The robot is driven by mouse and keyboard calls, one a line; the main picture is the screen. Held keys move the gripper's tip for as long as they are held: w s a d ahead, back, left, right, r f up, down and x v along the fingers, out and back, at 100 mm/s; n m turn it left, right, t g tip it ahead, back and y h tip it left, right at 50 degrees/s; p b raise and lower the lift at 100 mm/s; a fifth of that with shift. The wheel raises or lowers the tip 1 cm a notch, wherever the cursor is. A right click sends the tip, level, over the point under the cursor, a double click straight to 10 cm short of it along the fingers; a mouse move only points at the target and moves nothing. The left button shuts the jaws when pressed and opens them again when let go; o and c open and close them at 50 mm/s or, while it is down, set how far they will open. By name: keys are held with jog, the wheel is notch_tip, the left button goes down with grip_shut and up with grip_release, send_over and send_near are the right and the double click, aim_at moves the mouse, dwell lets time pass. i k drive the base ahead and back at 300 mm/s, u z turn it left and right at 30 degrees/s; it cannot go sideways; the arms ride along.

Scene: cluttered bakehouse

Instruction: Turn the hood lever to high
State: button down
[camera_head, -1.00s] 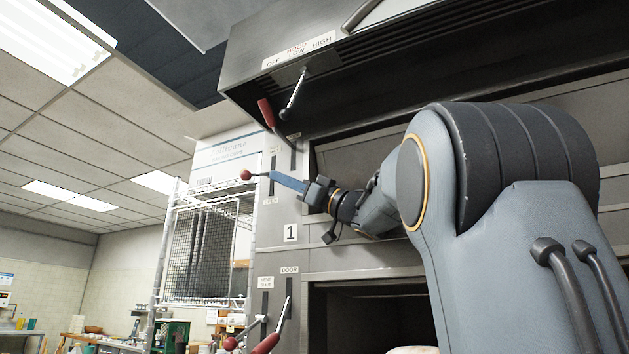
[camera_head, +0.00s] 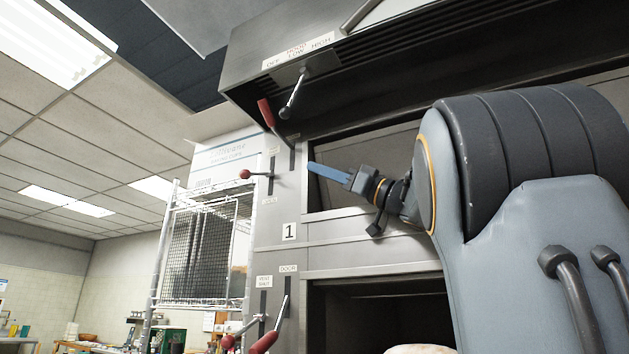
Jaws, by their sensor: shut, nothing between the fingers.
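The hood lever (camera_head: 294,93) is a short silver rod with a dark ball end, hanging from a plate under the hood's front edge. It slants down and to the left. Above it is the white label (camera_head: 298,51) reading HOOD, OFF, LOW, HIGH. Which setting the lever stands at is hard to tell from this low angle. My gripper (camera_head: 311,167), with blue fingers, is shut and empty. It is below and right of the lever, apart from it, in front of the upper oven opening.
A red-handled lever (camera_head: 266,113) rises close to the left of the hood lever. A red-ball lever (camera_head: 246,174) sticks out left of my gripper. More red-handled levers (camera_head: 264,342) are lower down. A wire rack (camera_head: 205,248) stands at left.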

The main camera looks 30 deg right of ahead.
aim_at(285, 112)
jog(key=k, duration=0.95)
